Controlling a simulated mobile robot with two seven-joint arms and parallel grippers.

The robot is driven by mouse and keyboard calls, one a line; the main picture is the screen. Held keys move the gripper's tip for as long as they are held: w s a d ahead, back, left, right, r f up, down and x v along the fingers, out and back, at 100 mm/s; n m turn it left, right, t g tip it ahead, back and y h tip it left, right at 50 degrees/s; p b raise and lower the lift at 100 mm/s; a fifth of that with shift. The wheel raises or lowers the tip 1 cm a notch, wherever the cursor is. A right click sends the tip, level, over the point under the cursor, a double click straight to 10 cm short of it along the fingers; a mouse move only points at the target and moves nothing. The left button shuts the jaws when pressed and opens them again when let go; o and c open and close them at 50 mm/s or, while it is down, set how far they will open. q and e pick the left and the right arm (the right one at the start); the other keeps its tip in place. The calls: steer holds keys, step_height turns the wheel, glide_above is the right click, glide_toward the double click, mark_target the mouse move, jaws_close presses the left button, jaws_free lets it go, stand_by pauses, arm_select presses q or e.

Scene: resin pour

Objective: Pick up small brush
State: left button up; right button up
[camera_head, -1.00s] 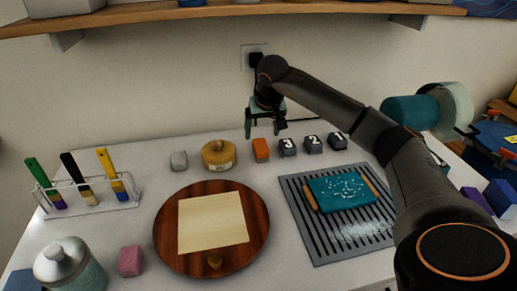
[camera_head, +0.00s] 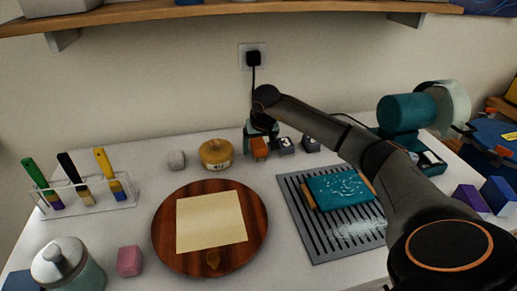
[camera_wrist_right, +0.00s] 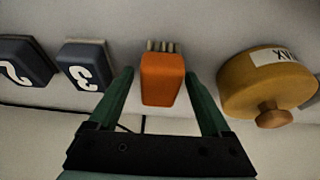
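The small brush, an orange block (camera_head: 259,149) with a row of short pale bristles, is on the white table near the back wall. It also shows in the middle of the right wrist view (camera_wrist_right: 162,79). My right gripper (camera_head: 260,141) is low over it. In the wrist view the two green fingers of this gripper (camera_wrist_right: 158,88) are spread, one on each side of the orange block, with gaps visible. The gripper is open and holds nothing. My left gripper is not in view.
A yellow wax tin (camera_head: 216,155) stands left of the brush; dark numbered blocks (camera_head: 286,147) stand close on its right. A rack (camera_head: 85,196) holds several long-handled brushes at left. A round wooden board (camera_head: 250,222) and a slatted mat (camera_head: 303,225) lie in front.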

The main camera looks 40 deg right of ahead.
mark_target(258, 141)
jaws_close()
stand_by(0.4)
steer(key=shift+r, duration=0.1)
steer(key=shift+r, duration=0.45)
step_height(258, 141, up, 2)
steer(key=shift+r, duration=0.25)
steer(key=s+a+r+b, duration=0.1)
steer(key=s+a+r, duration=0.3)
steer(key=s+r, duration=0.5)
steer(key=s, duration=0.4)
steer(key=shift+s+r, duration=0.2)
steer(key=shift+r, duration=0.05)
steer(key=shift+a, duration=0.1)
